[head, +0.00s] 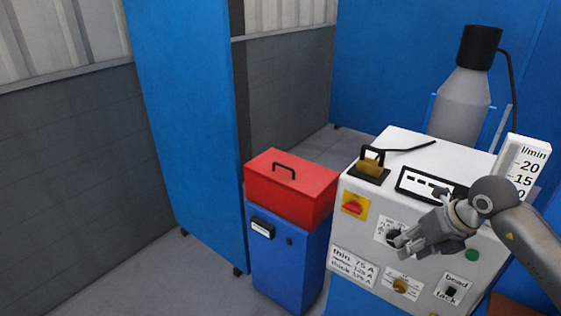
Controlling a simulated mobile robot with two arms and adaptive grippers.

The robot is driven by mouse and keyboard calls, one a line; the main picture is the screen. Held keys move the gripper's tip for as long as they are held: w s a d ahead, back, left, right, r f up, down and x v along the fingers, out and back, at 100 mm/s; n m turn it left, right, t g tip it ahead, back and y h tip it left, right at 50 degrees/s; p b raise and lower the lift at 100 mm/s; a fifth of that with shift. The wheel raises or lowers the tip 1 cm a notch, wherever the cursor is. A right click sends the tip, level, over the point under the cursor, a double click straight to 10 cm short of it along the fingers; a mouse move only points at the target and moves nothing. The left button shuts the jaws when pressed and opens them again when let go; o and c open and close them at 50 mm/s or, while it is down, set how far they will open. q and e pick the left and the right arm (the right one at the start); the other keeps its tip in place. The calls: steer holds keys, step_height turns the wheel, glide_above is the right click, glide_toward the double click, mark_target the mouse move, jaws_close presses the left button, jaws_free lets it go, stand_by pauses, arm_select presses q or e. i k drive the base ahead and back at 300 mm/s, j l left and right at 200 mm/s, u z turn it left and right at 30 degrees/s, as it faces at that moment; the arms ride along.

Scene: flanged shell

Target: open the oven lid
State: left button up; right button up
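The oven is a small blue cabinet (288,270) standing on the floor, with a dark label plate and a small dark knob on its front. Its red lid (300,193) sits flat on top and looks closed. A black handle (285,167) stands on the lid's top. My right gripper (396,241) is to the right of the oven, in front of the white machine's panel, apart from the lid. Its fingers point left, near a dark knob on the panel; whether they are open or touch it is unclear. My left gripper is not in view.
A white machine (412,152) with switches, knobs and labels stands close on the oven's right. A grey gas cylinder (461,100) stands behind it. A blue panel (185,110) rises behind the oven on the left. Grey floor (190,275) is clear left of the oven.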

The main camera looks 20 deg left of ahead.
mark_target(310, 180)
steer(key=i+l+u, duration=0.1)
steer(key=i+u, duration=0.15)
steer(key=u, duration=0.2)
steer(key=i+l+u, duration=0.25)
steer(key=u, duration=0.25)
steer(key=i+l+u, duration=0.3)
steer(key=l, duration=0.3)
steer(key=i+l+u, duration=0.1)
steer(key=i+l, duration=0.2)
steer(key=i+l+u, duration=0.15)
steer(key=l, duration=0.25)
